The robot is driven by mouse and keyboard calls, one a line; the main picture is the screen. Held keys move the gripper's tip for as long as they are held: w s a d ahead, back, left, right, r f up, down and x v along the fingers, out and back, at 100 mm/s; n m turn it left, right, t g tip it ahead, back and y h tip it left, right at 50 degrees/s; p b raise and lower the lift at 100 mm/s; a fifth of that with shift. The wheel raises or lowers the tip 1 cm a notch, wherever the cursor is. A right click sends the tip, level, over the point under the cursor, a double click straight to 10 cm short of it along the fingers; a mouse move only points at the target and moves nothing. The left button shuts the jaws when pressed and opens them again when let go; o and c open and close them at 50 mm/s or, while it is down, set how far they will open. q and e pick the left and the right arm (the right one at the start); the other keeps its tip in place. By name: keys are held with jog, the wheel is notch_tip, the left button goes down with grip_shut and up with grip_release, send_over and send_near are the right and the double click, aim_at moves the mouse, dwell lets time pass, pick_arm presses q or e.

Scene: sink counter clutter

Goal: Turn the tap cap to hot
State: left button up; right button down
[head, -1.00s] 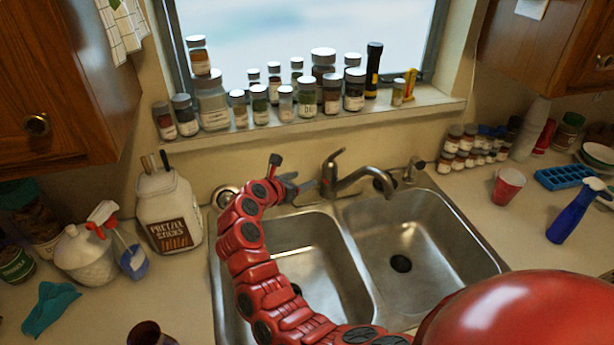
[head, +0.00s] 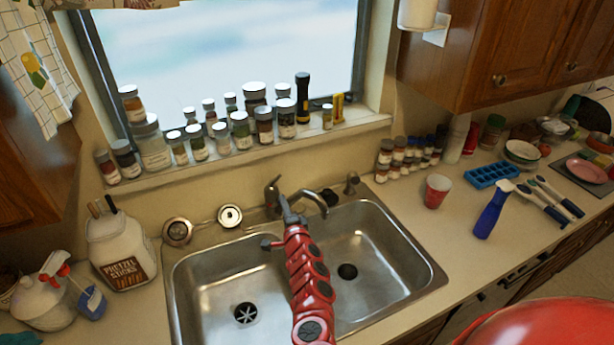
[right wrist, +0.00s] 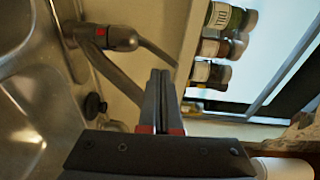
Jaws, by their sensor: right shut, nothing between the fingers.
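The tap (head: 271,197) stands behind the double sink, its lever cap upright and its spout reaching right over the right basin. In the right wrist view the dark cap (right wrist: 122,38) shows a red mark near its base. My right gripper (head: 284,204) is in front of the tap's base and overlaps it in the head view. In the right wrist view its fingers (right wrist: 160,73) are shut together and empty, with a visible gap beside the cap. Whether they touch the tap body is unclear. My left gripper is not in view.
The double sink (head: 185,290) lies below my right arm. A window sill (head: 240,160) holds several jars behind the tap. A pretzel jar (head: 120,250) stands at left.

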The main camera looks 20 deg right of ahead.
jog(key=d+m+h, duration=0.1)
jog(key=d+m, duration=0.1)
jog(key=b, duration=0.9)
send_over(271, 191)
jog(key=s+d, duration=0.3)
jog(key=s, duration=0.2)
jog(key=shift+w+d+f, duration=0.1)
jog(key=shift+f, duration=0.2)
jog(key=shift+w+d+r, duration=0.2)
jog(key=shift+w+r, duration=0.05)
jog(key=shift+w, duration=0.2)
jog(key=shift+f+b, duration=0.1)
jog(key=shift+b, duration=0.25)
